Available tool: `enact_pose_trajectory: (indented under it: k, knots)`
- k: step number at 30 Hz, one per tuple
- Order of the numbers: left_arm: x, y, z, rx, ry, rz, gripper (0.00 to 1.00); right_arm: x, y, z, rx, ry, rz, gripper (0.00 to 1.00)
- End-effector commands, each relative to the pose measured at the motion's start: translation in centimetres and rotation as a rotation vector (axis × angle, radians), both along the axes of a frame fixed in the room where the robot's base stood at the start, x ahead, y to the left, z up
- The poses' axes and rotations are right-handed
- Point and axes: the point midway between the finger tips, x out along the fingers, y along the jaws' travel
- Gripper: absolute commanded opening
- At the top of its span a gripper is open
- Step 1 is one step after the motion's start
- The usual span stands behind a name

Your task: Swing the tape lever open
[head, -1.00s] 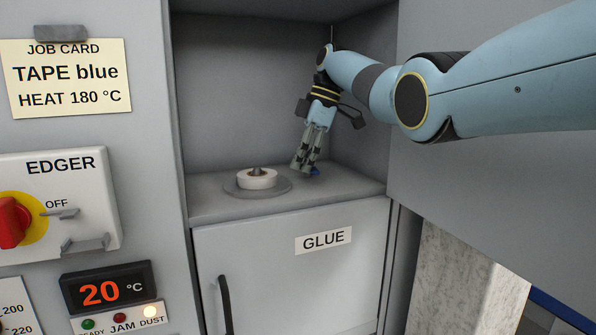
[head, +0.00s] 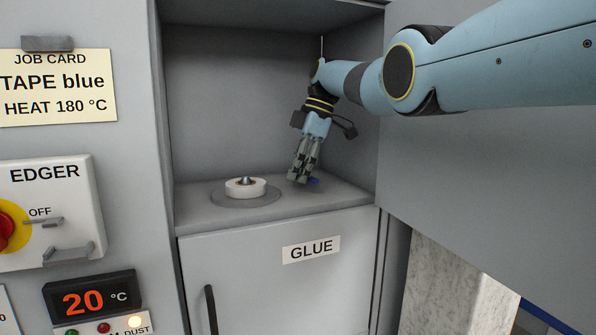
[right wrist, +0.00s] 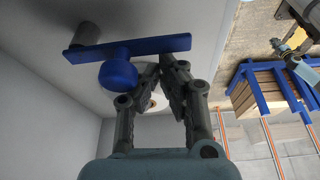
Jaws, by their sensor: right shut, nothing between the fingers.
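The blue tape lever (right wrist: 128,48) shows in the right wrist view as a flat bar with a round knob (right wrist: 118,75) and a grey cylinder (right wrist: 86,33) at its left end. My right gripper (head: 298,180) is inside the compartment, fingers down, shut and empty. In the right wrist view its fingertips (right wrist: 164,68) are close beside the knob; I cannot tell whether they touch. My left gripper is out of view.
A white tape roll (head: 245,187) sits on a grey disc (head: 220,197) left of my gripper. Compartment walls close in at the back and right. Below is the GLUE door (head: 240,285) with a dark handle (head: 211,310). The EDGER switch (head: 45,210) is at left.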

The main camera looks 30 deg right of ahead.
Motion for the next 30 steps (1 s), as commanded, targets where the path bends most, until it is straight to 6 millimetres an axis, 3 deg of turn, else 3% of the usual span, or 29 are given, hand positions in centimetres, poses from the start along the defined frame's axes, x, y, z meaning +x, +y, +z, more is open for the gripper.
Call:
enact_pose_trajectory:
  k: [8, 15, 19, 30]
  knots:
    - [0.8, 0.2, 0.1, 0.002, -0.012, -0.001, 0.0, 0.0, -0.4, 0.9, 0.0, -0.001, -0.001, 0.0]
    - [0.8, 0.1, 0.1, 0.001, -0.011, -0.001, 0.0, -0.3, -1.7, 5.1, -0.001, -0.002, -0.002, 0.0]
    - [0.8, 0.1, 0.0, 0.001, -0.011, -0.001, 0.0, -0.5, -2.1, 6.4, 0.001, -0.001, 0.0, 0.0]
    - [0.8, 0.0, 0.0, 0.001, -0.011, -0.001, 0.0, -0.6, -2.4, 7.1, -0.001, -0.001, 0.0, 0.0]
